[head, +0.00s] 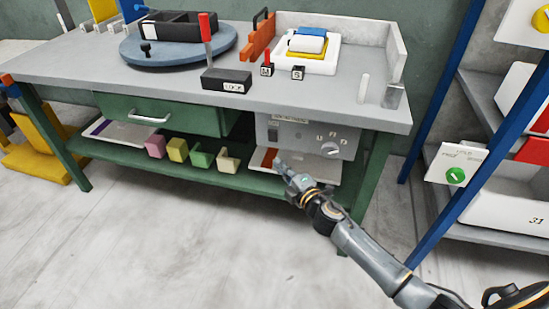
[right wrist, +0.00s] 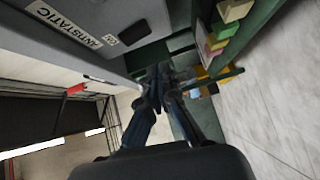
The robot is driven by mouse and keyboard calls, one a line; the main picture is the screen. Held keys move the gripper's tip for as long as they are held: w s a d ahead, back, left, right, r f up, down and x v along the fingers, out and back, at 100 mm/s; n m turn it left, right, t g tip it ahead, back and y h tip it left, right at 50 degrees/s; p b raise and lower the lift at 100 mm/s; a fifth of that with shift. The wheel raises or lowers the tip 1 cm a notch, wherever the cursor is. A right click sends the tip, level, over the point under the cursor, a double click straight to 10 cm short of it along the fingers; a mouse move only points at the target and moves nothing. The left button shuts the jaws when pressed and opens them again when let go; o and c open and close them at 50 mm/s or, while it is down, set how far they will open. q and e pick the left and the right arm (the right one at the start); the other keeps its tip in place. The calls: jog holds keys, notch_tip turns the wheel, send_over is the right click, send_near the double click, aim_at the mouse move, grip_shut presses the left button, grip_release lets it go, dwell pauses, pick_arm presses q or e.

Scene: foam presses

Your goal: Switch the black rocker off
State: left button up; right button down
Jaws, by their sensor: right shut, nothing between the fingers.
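The black rocker (head: 273,134) is a small dark upright switch at the left of the grey control panel (head: 300,138) under the bench top. I cannot tell its on or off position. A dark rectangle beside small white labels shows in the right wrist view; I cannot be sure that it is the rocker. My right gripper (head: 281,168) is shut and empty, low in front of the panel and below the rocker, apart from it in the picture. Its fingers also show close together in the right wrist view (right wrist: 163,88). My left gripper is out of view.
The panel also has a round knob (head: 330,148). Coloured blocks, such as the green one (head: 201,155), stand on the lower shelf to its left. The bench top (head: 160,82) overhangs the panel. A blue-posted rack (head: 440,135) stands at the right. The floor in front is clear.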

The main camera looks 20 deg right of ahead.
jog(key=shift+f+v, duration=0.15)
jog(key=shift+v, duration=1.2)
jog(key=shift+f+v, duration=0.15)
jog(key=shift+v, duration=1.2)
jog(key=shift+a, duration=0.15)
